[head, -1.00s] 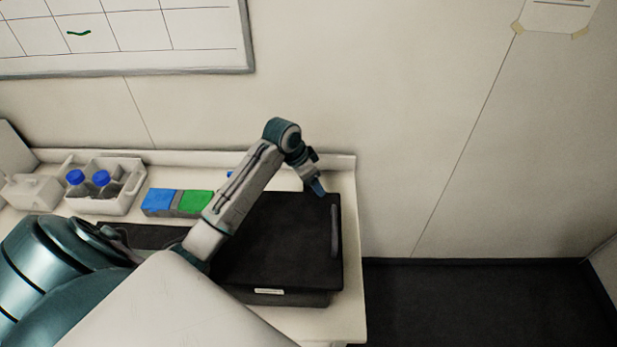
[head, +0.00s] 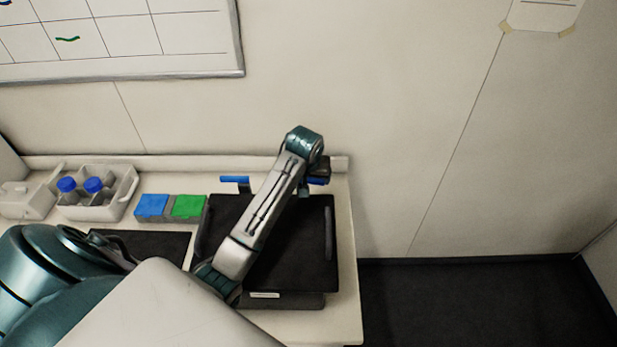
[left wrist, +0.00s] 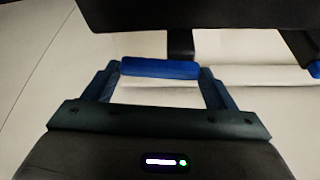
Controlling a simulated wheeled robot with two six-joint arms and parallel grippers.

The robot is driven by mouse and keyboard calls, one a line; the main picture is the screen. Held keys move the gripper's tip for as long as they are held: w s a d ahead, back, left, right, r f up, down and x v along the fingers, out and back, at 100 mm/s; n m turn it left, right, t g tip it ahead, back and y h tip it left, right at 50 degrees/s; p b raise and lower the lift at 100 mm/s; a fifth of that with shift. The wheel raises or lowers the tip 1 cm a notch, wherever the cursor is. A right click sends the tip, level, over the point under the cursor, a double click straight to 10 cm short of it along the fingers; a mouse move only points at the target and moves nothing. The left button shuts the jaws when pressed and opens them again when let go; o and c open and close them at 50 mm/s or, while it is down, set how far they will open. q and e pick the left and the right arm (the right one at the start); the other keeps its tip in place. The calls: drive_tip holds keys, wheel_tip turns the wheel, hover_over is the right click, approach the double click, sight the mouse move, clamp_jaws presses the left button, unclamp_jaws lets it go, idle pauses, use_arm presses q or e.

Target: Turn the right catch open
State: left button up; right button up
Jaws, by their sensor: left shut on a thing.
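A black box (head: 310,262) with a flat lid stands on the bench. The right catch (head: 318,181) has a blue grip and sits at the box's back edge. It also shows in the left wrist view (left wrist: 159,68), its blue grip lying crosswise on a dark stem. My left gripper (left wrist: 159,74) is shut on this blue grip, one finger at each end. In the head view my wrist and forearm partly hide the catch and the lid. The left catch (head: 236,180), also blue, is at the back left of the box. My right gripper is out of view.
Blue (head: 152,205) and green (head: 188,206) blocks stand left of the box. A white carrier (head: 118,207) with blue-capped bottles is further left. A dark mat (head: 150,244) lies on the bench. The wall is close behind the bench.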

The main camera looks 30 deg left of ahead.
use_arm(q)
drive_tip(key=shift+w+r+n+y, duration=0.1)
drive_tip(key=shift+w+n+y, duration=0.2)
drive_tip(key=shift+n, duration=0.5)
drive_tip(key=shift+a, duration=0.1)
drive_tip(key=o, duration=1)
